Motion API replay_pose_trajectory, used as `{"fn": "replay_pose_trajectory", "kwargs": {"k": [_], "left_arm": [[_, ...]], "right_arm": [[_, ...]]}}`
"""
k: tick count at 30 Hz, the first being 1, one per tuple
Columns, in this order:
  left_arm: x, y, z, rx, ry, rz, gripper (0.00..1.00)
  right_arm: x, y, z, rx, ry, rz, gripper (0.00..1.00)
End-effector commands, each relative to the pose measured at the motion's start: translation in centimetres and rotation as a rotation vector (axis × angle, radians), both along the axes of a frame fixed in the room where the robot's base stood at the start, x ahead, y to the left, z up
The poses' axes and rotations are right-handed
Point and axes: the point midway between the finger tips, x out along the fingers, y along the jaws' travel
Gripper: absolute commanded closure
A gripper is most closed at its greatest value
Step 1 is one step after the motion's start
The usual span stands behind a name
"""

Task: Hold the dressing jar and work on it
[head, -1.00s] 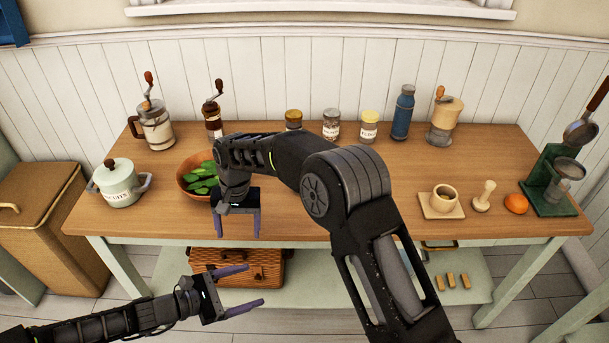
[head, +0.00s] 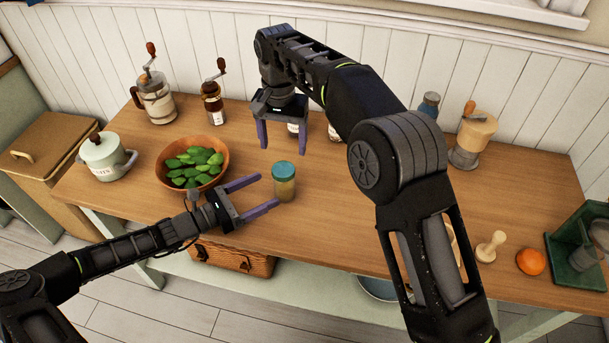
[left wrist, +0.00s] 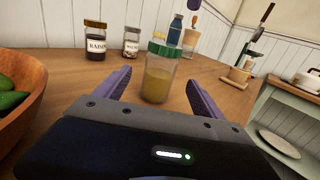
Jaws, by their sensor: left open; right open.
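The dressing jar (head: 284,184), a clear jar of yellowish liquid with a green lid, stands upright on the wooden table, right of the salad bowl. It also shows in the left wrist view (left wrist: 158,82), between and just beyond the open fingers. My left gripper (head: 267,196) is open and empty, low over the table, its fingers pointing at the jar from the left. My right gripper (head: 284,145) is open and empty, raised above and behind the jar, with its fingers pointing down.
A wooden bowl of green leaves (head: 192,160) sits close to my left gripper. A lidded pot (head: 107,156) and two grinders are at the left. Jars labelled raisins (left wrist: 95,42) and another stand behind. An orange (head: 530,262) and wooden pestle (head: 491,247) are at the right.

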Motion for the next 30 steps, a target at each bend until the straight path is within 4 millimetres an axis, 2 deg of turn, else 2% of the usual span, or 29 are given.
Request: {"fn": "replay_pose_trajectory", "kwargs": {"k": [13,24,30], "left_arm": [[0.3,-0.6,0.0,0.000,-0.001,-0.001,0.21],[2.5,-5.1,0.0,-0.002,-0.001,-0.002,0.21],[3.4,-6.7,-0.1,0.000,0.000,-0.001,0.21]], "right_arm": [[0.0,0.0,0.0,0.001,0.000,0.000,0.26],[0.0,0.0,0.0,0.001,0.000,0.001,0.26],[0.0,0.0,0.0,0.001,0.000,0.001,0.26]]}}
